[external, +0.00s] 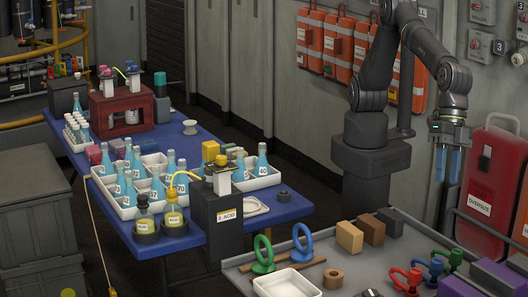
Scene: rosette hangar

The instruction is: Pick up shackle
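My gripper (448,176) hangs at the right above the grey tray-like table. Its two blue fingers point down and stand apart with nothing visible between them. Small curved pieces in red (407,279), blue (430,268) and green (455,258) lie on the table below the gripper. They look like shackles, but they are too small to be sure. A green ring (263,254) and a blue ring (302,244) stand upright at the table's left. The gripper is well above all of these and touches none.
The grey table (345,262) also holds a white tray (287,284), a brown roll (333,278), several blocks (349,237) and a dark box (492,277). A red case (492,180) stands behind at right. A blue table (215,152) with bottles is at left.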

